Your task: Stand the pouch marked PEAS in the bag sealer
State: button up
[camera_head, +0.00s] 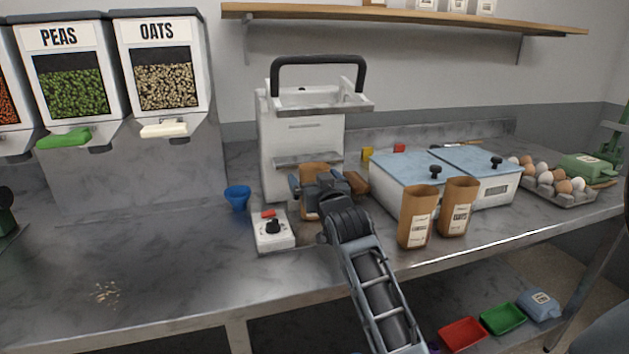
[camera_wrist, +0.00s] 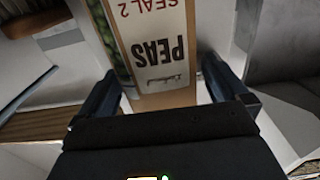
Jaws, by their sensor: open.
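The bag sealer (camera_head: 300,140) is the white machine with a raised black handle at the middle of the counter. The brown kraft pouch marked PEAS (camera_wrist: 160,45) shows a green window and a label reading "SEAL 2" in the wrist view. In the head view the pouch (camera_head: 312,172) is upright at the sealer's front, partly hidden by my gripper (camera_head: 325,190). My gripper is open, with its fingers (camera_wrist: 160,85) on either side of the pouch. Whether they touch it, and how the pouch's bottom rests, I cannot tell.
A control box with a black knob (camera_head: 273,231) and a blue cup (camera_head: 237,197) are left of my arm. Two brown pouches (camera_head: 417,217) (camera_head: 458,207) stand right, before lidded bins (camera_head: 440,170). An egg tray (camera_head: 556,182) is further right. The left counter is mostly clear.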

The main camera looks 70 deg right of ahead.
jog(key=b+v, duration=0.1)
jog(key=v, duration=1.1)
jog(key=shift+r, duration=0.15)
jog(key=shift+s, duration=0.1)
